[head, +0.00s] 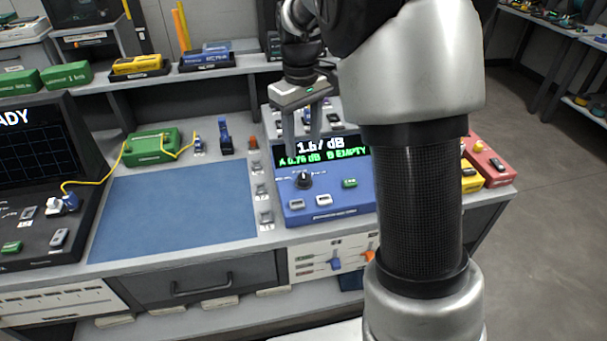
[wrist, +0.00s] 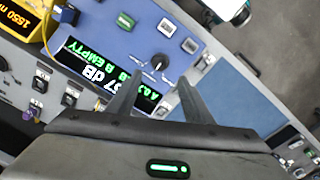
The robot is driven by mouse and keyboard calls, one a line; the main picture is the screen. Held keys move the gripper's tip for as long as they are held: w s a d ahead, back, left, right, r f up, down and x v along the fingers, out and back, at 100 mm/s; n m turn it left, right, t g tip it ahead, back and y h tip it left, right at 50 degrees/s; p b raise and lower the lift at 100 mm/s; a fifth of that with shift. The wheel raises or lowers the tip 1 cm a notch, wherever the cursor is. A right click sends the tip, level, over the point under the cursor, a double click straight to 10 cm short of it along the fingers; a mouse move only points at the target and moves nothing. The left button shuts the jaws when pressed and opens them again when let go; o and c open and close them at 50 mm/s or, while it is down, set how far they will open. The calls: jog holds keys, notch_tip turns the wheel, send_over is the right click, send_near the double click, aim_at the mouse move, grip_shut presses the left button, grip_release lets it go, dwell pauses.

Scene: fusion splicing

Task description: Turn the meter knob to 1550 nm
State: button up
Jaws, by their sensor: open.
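The blue meter (head: 355,206) stands on the bench right of the blue mat. Its display (head: 322,150) reads about 1.67 dB, with a green line ending in B EMPTY. The black knob (head: 303,181) sits on the face below the display and also shows in the wrist view (wrist: 160,63). The knob's setting is too small to read. My gripper (head: 301,150) is open and empty, pointing down over the meter's display, its tips apart from the knob. In the wrist view, the fingertips (wrist: 161,80) lie on either side of the line to the knob.
Grey and green buttons sit on the meter's face near the knob. A yellow device with an orange readout (wrist: 22,18) and a red box (head: 487,160) stand beside the meter. A blue mat (head: 175,213) lies left, and a green box (head: 152,146) with yellow fibre behind it.

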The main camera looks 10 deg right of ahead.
aim_at(304, 178)
notch_tip(304, 178, down, 10)
jog(key=shift+w+d+f+b, duration=0.1)
jog(key=shift+d+f+b, duration=0.05)
jog(key=shift+b, duration=0.85)
jog(key=c, duration=1.1)
